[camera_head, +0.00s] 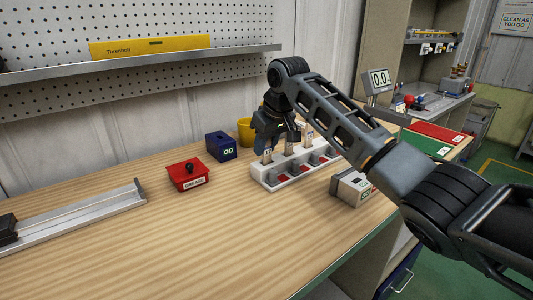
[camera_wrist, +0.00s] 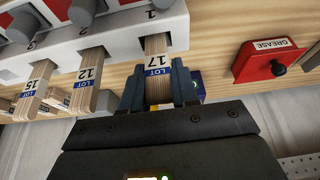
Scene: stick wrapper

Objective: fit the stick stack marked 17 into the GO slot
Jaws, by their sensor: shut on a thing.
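The stick stack marked 17 (camera_wrist: 157,62) is pale wood with a blue and white LOT label. My gripper (camera_wrist: 160,88) is shut on it, one finger on each side. In the head view my gripper (camera_head: 267,146) is over the left end of the white rack (camera_head: 262,180). The stack's far end meets the rack beside the number 1; I cannot tell how deep it sits. The GO slot is on a blue box (camera_head: 222,147) left of the rack. Its top opening shows dark. In the wrist view the box is mostly hidden behind my gripper.
Stacks marked 12 (camera_wrist: 88,75) and 15 (camera_wrist: 36,85) stand in the rack beside 17. A red box (camera_head: 188,174) marked GREASE is left of the blue box. A yellow cup (camera_head: 246,126) stands behind. A grey device (camera_head: 352,188) is at the right. The front table is clear.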

